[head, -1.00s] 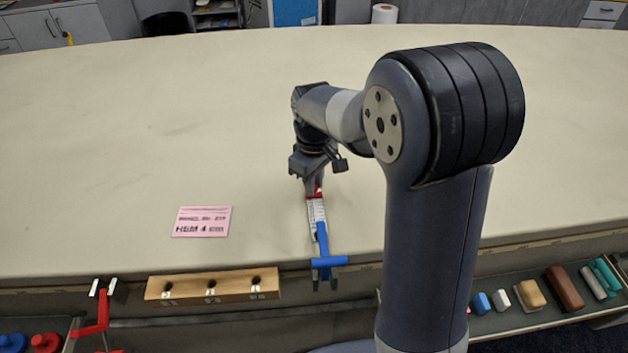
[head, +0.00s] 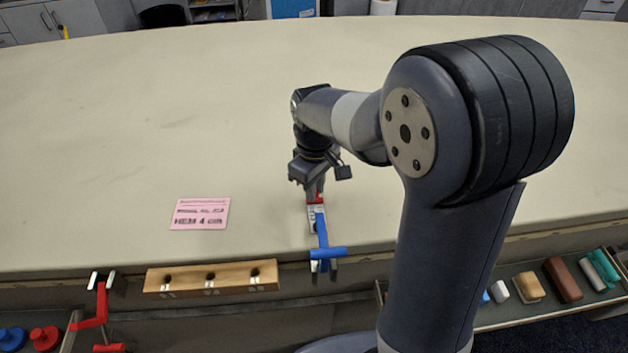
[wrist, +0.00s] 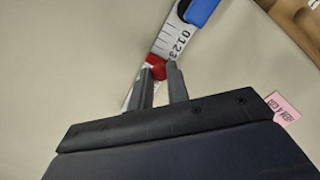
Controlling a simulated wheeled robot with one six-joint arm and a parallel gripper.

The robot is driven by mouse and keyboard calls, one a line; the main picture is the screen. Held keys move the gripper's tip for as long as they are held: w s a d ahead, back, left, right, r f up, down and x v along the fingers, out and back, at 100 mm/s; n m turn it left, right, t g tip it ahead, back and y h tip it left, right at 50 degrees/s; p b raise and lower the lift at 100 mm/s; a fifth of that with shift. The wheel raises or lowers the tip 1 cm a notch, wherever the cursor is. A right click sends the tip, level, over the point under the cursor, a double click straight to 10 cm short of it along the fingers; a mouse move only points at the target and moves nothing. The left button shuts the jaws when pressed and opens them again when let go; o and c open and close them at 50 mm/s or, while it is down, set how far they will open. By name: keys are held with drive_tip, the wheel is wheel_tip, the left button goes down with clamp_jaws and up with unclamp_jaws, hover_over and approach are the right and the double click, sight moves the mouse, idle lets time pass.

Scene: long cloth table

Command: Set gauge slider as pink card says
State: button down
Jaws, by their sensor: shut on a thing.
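The gauge's white scale (head: 316,216) lies on the table near the front edge, with a blue T-shaped part (head: 323,240) at its near end. The wrist view shows the scale (wrist: 170,38) with digits 0 to 3, 0 nearest the blue part (wrist: 201,10). My gripper (head: 315,190) is shut on the red slider (head: 315,199). In the wrist view the red slider (wrist: 155,65) sits between the fingertips, just past the 3. Its exact reading mark is hidden. The pink card (head: 200,214) lies left of the gauge; its bottom line seems to read "HEM 4 cm".
A wooden block with several holes (head: 211,278) sits along the front edge, left of the gauge. A red hooked part (head: 101,308) hangs further left. A lower tray at right holds several items, including a brown block (head: 563,279). The table beyond the gauge is clear.

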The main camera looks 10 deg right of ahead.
drive_tip(key=c, duration=1.3)
unclamp_jaws()
drive_tip(key=shift+c, duration=0.2)
wheel_tip(320, 180, up, 11)
drive_tip(key=shift+p, duration=0.3)
drive_tip(key=shift+f, duration=0.2)
wheel_tip(320, 180, down, 11)
drive_tip(key=shift+f+b, duration=0.1)
drive_tip(key=shift+b, duration=0.2)
drive_tip(key=shift+w+r, duration=0.15)
drive_tip(key=shift+w, duration=0.4)
drive_tip(key=shift+w+r, duration=0.15)
drive_tip(key=shift+w, duration=0.9)
